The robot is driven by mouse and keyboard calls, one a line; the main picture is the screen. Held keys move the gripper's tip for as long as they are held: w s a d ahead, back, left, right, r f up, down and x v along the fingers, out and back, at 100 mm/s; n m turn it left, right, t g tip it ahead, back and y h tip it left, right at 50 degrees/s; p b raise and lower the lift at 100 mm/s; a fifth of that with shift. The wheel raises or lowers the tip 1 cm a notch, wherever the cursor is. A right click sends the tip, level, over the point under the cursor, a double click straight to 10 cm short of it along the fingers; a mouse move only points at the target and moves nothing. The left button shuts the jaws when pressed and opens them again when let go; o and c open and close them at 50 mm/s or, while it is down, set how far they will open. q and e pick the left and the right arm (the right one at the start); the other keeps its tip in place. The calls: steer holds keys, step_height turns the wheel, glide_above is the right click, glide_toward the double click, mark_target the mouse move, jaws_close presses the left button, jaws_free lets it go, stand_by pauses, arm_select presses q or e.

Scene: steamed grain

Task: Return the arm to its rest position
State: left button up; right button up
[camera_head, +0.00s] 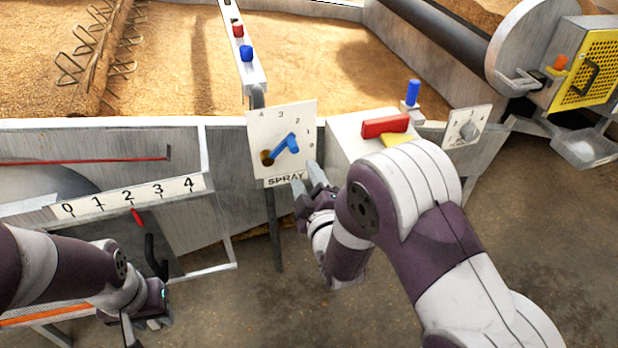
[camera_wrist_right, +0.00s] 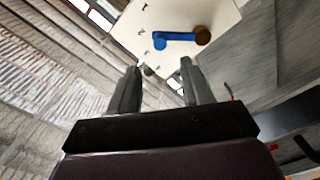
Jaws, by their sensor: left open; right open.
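My right gripper (camera_head: 313,184) is open and empty just in front of and below the white SPRAY panel (camera_head: 268,122). In the right wrist view its two fingers (camera_wrist_right: 155,92) are spread apart with nothing between them. The panel carries a blue lever (camera_head: 287,145), which also shows in the right wrist view (camera_wrist_right: 172,37), beyond the fingertips and apart from them. My left gripper (camera_head: 138,325) is at the lower left, below the numbered scale, partly cut off by the bottom edge. Its fingertips are hard to see, and it appears empty.
A numbered scale (camera_head: 100,199) with a red pointer near 2 stands at the left. A red block (camera_head: 385,126) and a small dial panel (camera_head: 467,127) are to the right of the SPRAY panel. Grain beds lie behind. Open floor (camera_head: 550,240) is at the lower right.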

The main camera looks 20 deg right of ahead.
steer(key=shift+s, duration=1.2)
